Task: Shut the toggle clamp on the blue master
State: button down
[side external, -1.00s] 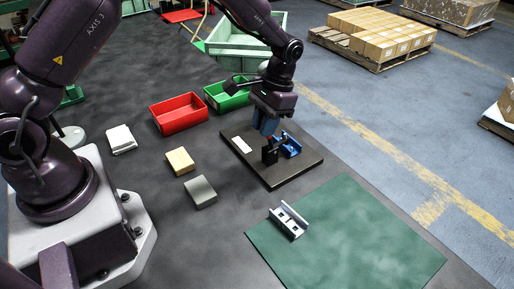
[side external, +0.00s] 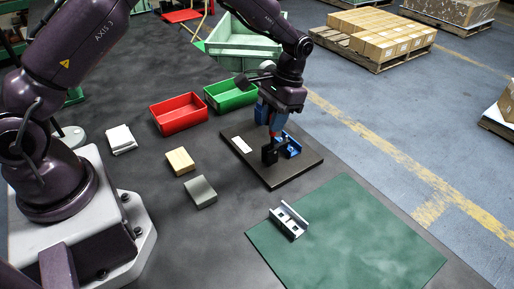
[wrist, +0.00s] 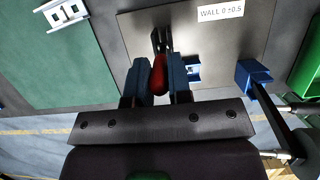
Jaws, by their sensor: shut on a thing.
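The blue master (side external: 292,147) sits on the dark fixture plate (side external: 300,168) in the side view; part of it shows beyond a finger in the wrist view (wrist: 194,73). The black toggle clamp (side external: 269,155) stands beside it, and its red handle (side external: 274,128) points upward. My gripper (side external: 269,117) is above the clamp with its blue fingers around the handle. In the wrist view my gripper (wrist: 158,82) is shut on the red handle (wrist: 160,76), one finger on each side. The clamp's contact with the master is too small to tell.
A grey channel part (side external: 289,221) lies on the green mat (side external: 345,245). A red bin (side external: 180,115) and a green bin (side external: 230,96) stand behind. A tan block (side external: 180,161), a grey block (side external: 200,191) and a white piece (side external: 121,139) lie left of the plate.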

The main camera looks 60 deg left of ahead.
jog(key=shift+w+r, duration=0.15)
jog(key=shift+w, duration=0.15)
jog(key=c, duration=1.2)
grip_release()
jog(key=shift+o, duration=0.2)
jog(key=shift+s, duration=0.1)
jog(key=shift+s+r, duration=0.1)
jog(key=shift+r, duration=3.8)
